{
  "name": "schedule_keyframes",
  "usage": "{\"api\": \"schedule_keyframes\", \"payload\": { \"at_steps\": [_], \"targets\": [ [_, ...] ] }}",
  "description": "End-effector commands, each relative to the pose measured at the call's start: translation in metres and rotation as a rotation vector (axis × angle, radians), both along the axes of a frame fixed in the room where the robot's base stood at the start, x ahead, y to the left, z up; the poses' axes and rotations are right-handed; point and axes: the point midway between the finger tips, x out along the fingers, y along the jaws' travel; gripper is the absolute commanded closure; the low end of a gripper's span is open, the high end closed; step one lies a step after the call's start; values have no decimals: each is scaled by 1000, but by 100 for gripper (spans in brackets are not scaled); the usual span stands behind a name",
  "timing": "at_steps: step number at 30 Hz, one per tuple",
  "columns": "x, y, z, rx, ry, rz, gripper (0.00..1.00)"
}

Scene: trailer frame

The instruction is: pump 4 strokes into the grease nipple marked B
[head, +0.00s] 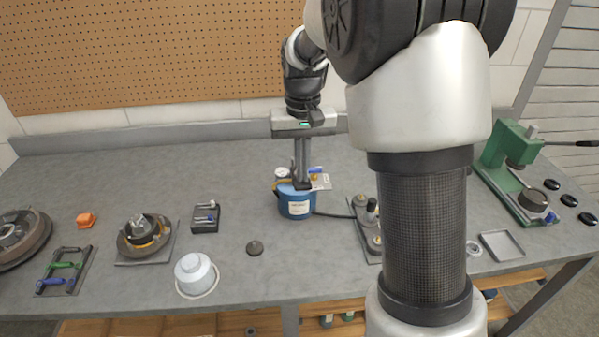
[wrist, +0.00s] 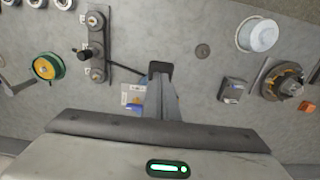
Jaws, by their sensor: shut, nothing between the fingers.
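A blue canister (head: 295,207) with a white label, a small gauge (head: 281,173) and a blue-handled brass fitting (head: 315,174) stands mid-bench. My gripper (head: 303,186) points down over the canister's top, shut and empty; I cannot tell whether it touches. In the wrist view my gripper (wrist: 160,68) hides most of the canister. A dark hose (wrist: 125,68) runs from there to a dark plate (wrist: 107,35) with round fittings (wrist: 97,74) and a black-handled piece (wrist: 84,52). The plate is also in the head view (head: 362,237), partly behind my arm. Its small marks are unreadable, so B cannot be picked out.
A green press (head: 508,150) stands at right, near a grey tray (head: 502,245). A white pot (head: 195,274), a dark disc (head: 255,248), a small block with levers (head: 205,217) and a hub (head: 145,235) lie left. Bench between the disc and canister is clear.

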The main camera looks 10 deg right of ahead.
Motion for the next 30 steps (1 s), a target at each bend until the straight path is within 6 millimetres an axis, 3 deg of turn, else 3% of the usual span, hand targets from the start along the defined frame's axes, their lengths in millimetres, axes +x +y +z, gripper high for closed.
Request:
{"api": "schedule_keyframes", "payload": {
  "at_steps": [3,17,30],
  "targets": [
    [-2,0,-8,0,0,0,100],
    [-3,0,-11,0,1,0,100],
    [-7,1,-33,0,1,0,100]
  ]
}}
